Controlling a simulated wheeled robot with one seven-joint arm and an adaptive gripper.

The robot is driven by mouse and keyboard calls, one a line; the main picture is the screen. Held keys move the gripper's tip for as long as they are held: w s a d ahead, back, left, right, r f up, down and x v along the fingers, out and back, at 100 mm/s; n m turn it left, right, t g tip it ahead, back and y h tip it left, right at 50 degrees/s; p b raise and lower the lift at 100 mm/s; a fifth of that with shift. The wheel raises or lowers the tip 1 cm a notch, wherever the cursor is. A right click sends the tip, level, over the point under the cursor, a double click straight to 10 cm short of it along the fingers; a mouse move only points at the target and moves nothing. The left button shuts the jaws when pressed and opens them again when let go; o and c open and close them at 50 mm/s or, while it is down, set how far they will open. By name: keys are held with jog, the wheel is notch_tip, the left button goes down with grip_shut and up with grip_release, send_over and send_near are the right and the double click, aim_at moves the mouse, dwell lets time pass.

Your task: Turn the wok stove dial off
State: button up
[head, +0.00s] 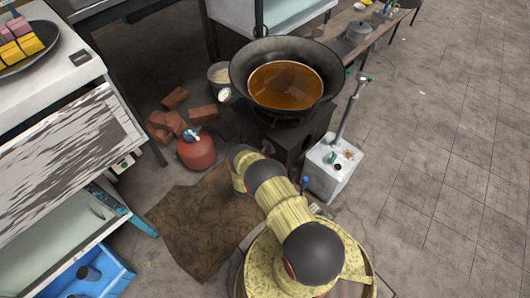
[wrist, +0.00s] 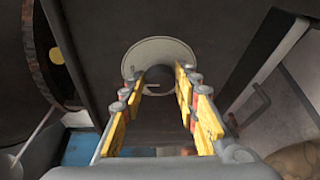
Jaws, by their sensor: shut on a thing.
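The wok (head: 285,50) holds brown liquid and sits on the dark stove (head: 291,144) in the head view. My arm reaches to the stove's near side, and my gripper is hidden there. In the wrist view my gripper (wrist: 160,78) has its two yellow-padded fingers on either side of the stove dial (wrist: 158,92), shut on it. A pale round plate (wrist: 150,48) surrounds the dial on the dark stove face (wrist: 215,30). The dial's exact angle is hard to tell.
A red gas bottle (head: 197,152) and several bricks (head: 170,122) stand left of the stove. A brown mat (head: 205,225) lies in front. Open floor (head: 450,170) lies to the right.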

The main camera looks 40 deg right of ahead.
jog(key=shift+f, duration=0.1)
dwell(0.3)
jog(key=o, duration=1.1)
jog(key=shift+o, duration=0.3)
jog(key=v, duration=1.2)
jog(key=shift+f+m, duration=0.2)
jog(key=shift+m, duration=0.1)
